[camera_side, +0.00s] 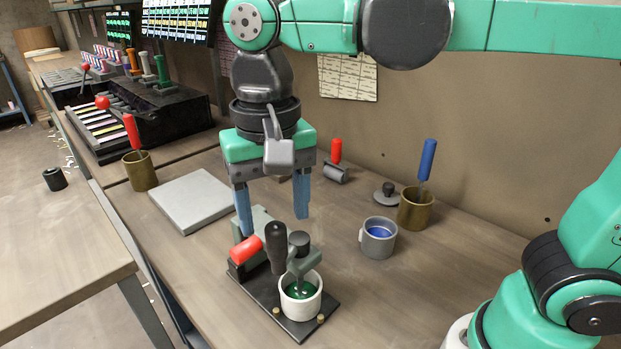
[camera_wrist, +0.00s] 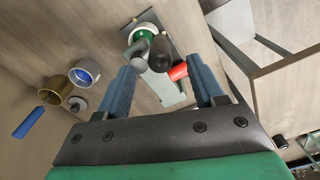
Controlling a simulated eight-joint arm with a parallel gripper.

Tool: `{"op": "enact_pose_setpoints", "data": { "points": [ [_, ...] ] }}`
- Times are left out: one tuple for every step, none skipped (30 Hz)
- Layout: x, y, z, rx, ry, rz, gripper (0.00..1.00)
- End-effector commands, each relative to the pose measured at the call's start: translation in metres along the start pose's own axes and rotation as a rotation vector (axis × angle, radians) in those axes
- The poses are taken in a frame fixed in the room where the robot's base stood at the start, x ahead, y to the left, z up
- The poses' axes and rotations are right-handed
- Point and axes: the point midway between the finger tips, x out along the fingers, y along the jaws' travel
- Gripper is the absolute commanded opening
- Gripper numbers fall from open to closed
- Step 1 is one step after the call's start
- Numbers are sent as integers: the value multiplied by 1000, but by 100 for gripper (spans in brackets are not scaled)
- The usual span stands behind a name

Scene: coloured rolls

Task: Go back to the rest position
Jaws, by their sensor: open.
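My gripper (camera_side: 272,207) is open and empty, pointing down, with its two blue fingers well apart. In the side view it hangs above and behind a small machine (camera_side: 275,280) on a black base plate. The machine has a red handle, a black knob and a white cup (camera_side: 300,296) with green inside. In the wrist view, the open fingers of my gripper (camera_wrist: 165,90) show with the machine (camera_wrist: 165,60) beyond them. Nothing is between the fingers.
A grey cup with blue inside (camera_side: 378,238) and a brass cup with a blue-handled tool (camera_side: 416,208) stand to the right. A grey slab (camera_side: 192,199) and another brass cup (camera_side: 140,171) lie to the left. The table's front right is clear.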

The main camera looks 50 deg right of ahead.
Motion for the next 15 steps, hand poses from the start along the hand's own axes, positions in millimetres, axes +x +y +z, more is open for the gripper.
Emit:
{"op": "enact_pose_setpoints", "data": {
  "points": [
    [-3, 0, 0, 0, 0, 0, 62],
    [-4, 0, 0, 0, 0, 0, 62],
    [-5, 0, 0, 0, 0, 0, 62],
    [-5, 0, 0, 0, 0, 0, 62],
    [-6, 0, 0, 0, 0, 0, 62],
    [-6, 0, 0, 0, 0, 0, 62],
    [-6, 0, 0, 0, 0, 0, 62],
    [-6, 0, 0, 0, 0, 0, 62],
    [-6, 0, 0, 0, 0, 0, 62],
    [-6, 0, 0, 0, 0, 0, 62],
    [-5, 0, 0, 0, 0, 0, 62],
    [-5, 1, -1, 1, 5, -3, 62],
    [-4, 2, -3, 2, 14, -9, 62],
    [-3, 4, -7, 3, 28, -17, 62],
    [0, 8, -14, 4, 59, -35, 62]
  ]
}}
